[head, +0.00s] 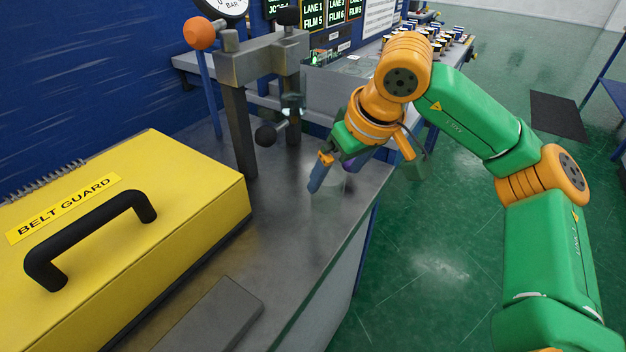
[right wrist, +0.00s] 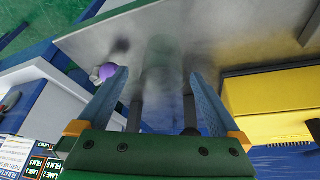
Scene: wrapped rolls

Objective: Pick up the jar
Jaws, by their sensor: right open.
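A clear, see-through jar (head: 329,191) stands on the grey metal bench top (head: 290,235) near its right edge; its outline is faint. My right gripper (head: 337,176) reaches down at the jar with its blue fingers apart. In the right wrist view the open fingers of the right gripper (right wrist: 158,80) point at the bench, and a faint glassy outline of the jar (right wrist: 160,82) shows between them. I cannot tell whether either finger touches it. My left gripper is not in view.
A yellow belt guard (head: 190,190) with a black handle fills the left of the bench. A grey press frame (head: 235,110) with a black knob (head: 265,135) stands close left of the gripper. A purple and white round thing (right wrist: 106,72) lies beside one finger. Green floor lies right.

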